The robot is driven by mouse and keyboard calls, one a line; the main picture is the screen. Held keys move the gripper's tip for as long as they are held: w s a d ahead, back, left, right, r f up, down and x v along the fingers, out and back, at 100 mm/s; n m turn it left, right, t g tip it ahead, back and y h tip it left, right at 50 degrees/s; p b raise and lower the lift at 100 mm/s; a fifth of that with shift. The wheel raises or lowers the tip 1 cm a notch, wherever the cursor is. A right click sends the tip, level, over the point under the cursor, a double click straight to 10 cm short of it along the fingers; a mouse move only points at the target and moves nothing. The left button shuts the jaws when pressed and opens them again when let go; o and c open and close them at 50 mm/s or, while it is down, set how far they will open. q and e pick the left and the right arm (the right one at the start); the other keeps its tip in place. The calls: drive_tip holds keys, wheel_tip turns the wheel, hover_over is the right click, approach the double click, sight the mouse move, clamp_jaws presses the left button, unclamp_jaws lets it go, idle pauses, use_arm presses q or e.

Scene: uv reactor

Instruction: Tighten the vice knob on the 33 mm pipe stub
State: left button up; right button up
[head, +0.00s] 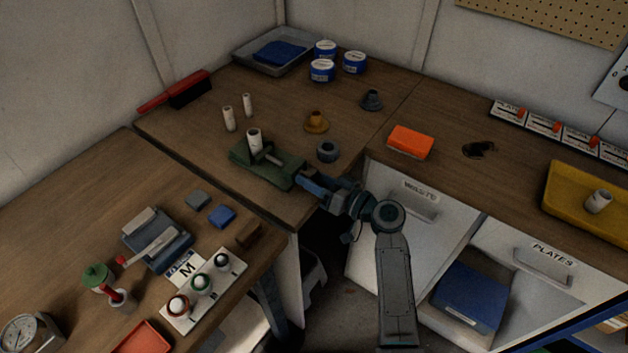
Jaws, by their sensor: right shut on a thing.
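The green vice (268,172) stands near the front edge of the back worktop. A white pipe stub (254,141) stands upright at its jaw end, with the vice's light screw bar beside it. My right gripper (305,186) reaches in from the lower right and is shut on the vice knob at the vice's right end. The fingers hide most of the knob. I cannot tell whether the jaw touches the stub. My left gripper is not in view.
Two white stubs (228,118), an orange flanged piece (316,121) and a grey ring (327,151) stand around the vice. An orange block (410,141) and dark goggles (479,149) lie to the right.

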idle(0.4)
drive_tip(key=o, duration=1)
drive_tip(key=shift+s, duration=0.1)
drive_tip(key=shift+a, duration=0.1)
drive_tip(key=shift+f, duration=0.2)
